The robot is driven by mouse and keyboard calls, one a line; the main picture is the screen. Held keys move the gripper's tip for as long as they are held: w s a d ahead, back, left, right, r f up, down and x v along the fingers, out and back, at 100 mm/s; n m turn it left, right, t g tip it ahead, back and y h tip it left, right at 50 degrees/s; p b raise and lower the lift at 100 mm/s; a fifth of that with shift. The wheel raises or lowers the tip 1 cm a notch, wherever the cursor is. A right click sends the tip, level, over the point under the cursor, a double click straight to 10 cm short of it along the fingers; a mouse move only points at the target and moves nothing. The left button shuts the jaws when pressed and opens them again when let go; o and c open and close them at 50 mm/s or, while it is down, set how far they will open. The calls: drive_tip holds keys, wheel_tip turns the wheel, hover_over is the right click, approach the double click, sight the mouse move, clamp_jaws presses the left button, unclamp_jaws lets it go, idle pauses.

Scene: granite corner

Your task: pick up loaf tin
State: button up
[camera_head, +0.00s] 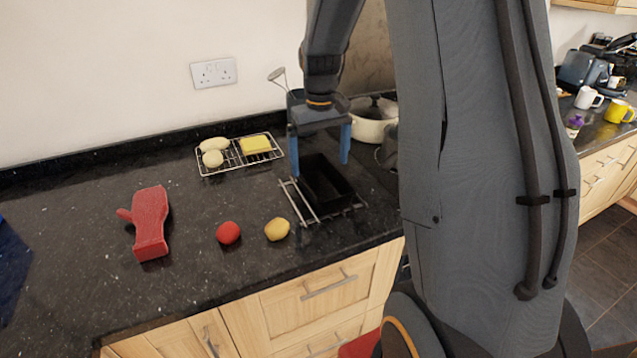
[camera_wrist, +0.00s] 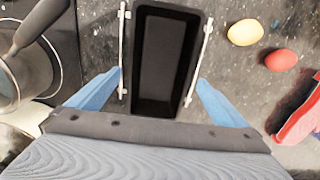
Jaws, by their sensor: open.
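The loaf tin (camera_head: 327,183) is a black, empty, rectangular tin on a wire trivet (camera_head: 301,203) near the right end of the dark counter. In the wrist view the loaf tin (camera_wrist: 163,62) lies lengthwise below me, with trivet bars along both long sides. My gripper (camera_head: 319,160) is open, with its blue fingers pointing down above the tin's far part. In the wrist view my gripper (camera_wrist: 160,95) has one finger to each side of the tin, with space between. I cannot tell the exact height of the fingertips above the rim.
A red oven mitt (camera_head: 151,223), a red fruit (camera_head: 228,233) and a yellow fruit (camera_head: 277,229) lie left of the tin. A wire rack (camera_head: 236,164) holds a yellow sponge and pale items behind. A cream pot (camera_head: 370,125) stands close by, back right. Counter between mitt and rack is clear.

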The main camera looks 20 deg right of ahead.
sight(321, 191)
drive_tip(key=shift+s+f+p, duration=0.2)
drive_tip(key=shift+f+p, duration=1.1)
drive_tip(key=shift+f, duration=1.5)
drive_tip(key=c, duration=1.2)
drive_tip(key=shift+c, duration=0.2)
drive_tip(key=shift+r, duration=0.15)
